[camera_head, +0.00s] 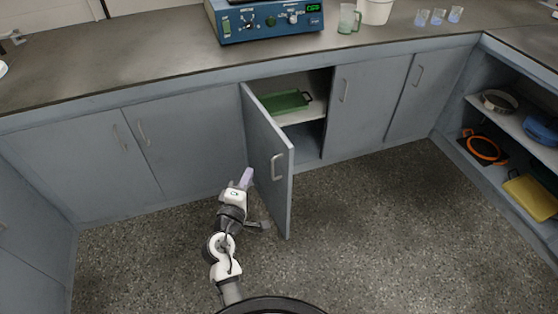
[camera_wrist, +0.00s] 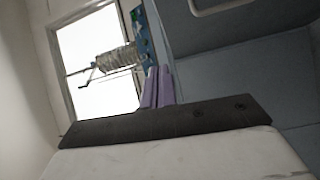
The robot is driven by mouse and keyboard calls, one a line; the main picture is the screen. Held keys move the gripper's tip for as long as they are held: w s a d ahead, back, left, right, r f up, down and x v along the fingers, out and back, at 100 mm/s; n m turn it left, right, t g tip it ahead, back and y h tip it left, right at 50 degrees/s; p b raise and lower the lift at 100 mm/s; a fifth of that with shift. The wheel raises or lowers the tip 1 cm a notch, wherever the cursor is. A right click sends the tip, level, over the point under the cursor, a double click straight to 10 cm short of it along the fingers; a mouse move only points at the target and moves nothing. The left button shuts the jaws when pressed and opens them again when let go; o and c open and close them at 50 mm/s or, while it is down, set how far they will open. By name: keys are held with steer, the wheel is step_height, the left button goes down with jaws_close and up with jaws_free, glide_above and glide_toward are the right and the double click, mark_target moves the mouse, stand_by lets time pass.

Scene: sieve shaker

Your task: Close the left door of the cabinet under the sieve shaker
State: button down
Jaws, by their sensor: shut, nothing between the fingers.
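The sieve shaker (camera_head: 265,20), a blue box with knobs and a green display, stands on the counter. Below it, the cabinet's left door (camera_head: 268,165) stands wide open, hinged at its left edge and swung out into the room. Its outer face and metal handle (camera_head: 277,167) show. My gripper (camera_head: 247,177), with pale purple fingers, is shut and empty on the outer-face side of the door. Whether it touches the door cannot be told. In the wrist view the shut fingers (camera_wrist: 157,88) point ahead, with a grey-blue panel to their right.
The open cabinet holds a green tray (camera_head: 285,101) on its shelf. The cabinet's right door (camera_head: 355,105) is shut. An open shelf unit (camera_head: 470,105) with pans and a yellow item stands at the right. The speckled floor (camera_head: 360,240) right of the door is clear.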

step_height(320, 180, down, 2)
steer(key=d+h, duration=0.1)
steer(key=d, duration=0.1)
steer(key=p, duration=0.3)
glide_toward(284, 146)
steer(key=w, duration=0.5)
steer(key=shift+w+d+r+g+p, duration=0.15)
steer(key=shift+d+g+p, duration=0.05)
steer(key=shift+d, duration=0.3)
steer(key=shift+w+d+r+g+p, duration=0.1)
steer(key=shift+d+r+g+p, duration=0.1)
steer(key=shift+d, duration=0.25)
steer(key=shift+d, duration=0.15)
